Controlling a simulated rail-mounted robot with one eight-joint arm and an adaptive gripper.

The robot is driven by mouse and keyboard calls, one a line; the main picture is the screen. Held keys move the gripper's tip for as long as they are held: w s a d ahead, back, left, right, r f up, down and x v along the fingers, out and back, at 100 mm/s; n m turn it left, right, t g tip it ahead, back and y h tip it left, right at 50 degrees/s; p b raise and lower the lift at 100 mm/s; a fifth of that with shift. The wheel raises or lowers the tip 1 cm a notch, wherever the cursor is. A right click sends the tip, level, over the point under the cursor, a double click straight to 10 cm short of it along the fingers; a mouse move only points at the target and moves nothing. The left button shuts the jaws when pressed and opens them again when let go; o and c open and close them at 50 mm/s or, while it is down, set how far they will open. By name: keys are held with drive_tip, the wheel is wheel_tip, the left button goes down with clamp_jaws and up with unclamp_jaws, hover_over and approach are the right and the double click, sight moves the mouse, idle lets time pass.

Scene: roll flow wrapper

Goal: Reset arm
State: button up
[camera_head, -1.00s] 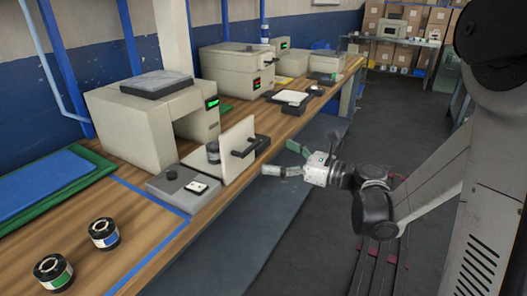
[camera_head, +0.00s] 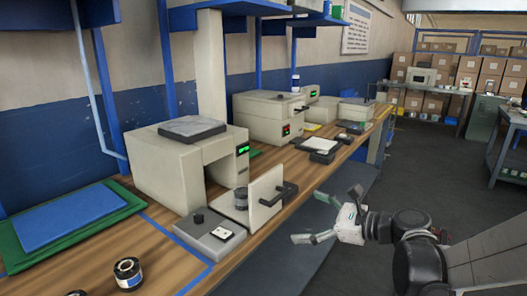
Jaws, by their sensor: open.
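My gripper (camera_head: 325,218) is at the lower right of the head view, over the floor beside the bench's front edge. Its fingers are spread apart and nothing is between them. My arm reaches in from the right edge. The nearest machine is the beige flow wrapper (camera_head: 160,160), with a dark pad on top and a lit green display. A pale upright panel (camera_head: 265,197) with a dark handle stands at its front, to the left of my gripper and apart from it. A dark roll (camera_head: 241,198) shows behind the panel.
The wooden bench (camera_head: 165,272) runs along the wall. It carries a grey control box (camera_head: 210,233), a black-rimmed roll (camera_head: 128,272), a blue mat (camera_head: 70,219) and more beige machines (camera_head: 268,117). Shelving with cartons (camera_head: 490,75) stands at the back. The dark floor (camera_head: 420,165) at right is open.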

drive_tip(key=s+d+r+n+g+h+p, duration=0.1)
drive_tip(key=s+d+n+h+p, duration=0.1)
drive_tip(key=s+n+h, duration=0.4)
drive_tip(key=s+d+r+n+g+h+p, duration=0.1)
drive_tip(key=s+d+n+h, duration=0.3)
drive_tip(key=s+n, duration=1.1)
drive_tip(key=shift+s+r+n+h+p, duration=0.15)
drive_tip(key=shift+r+n+h+p, duration=0.2)
drive_tip(key=shift+h, duration=0.55)
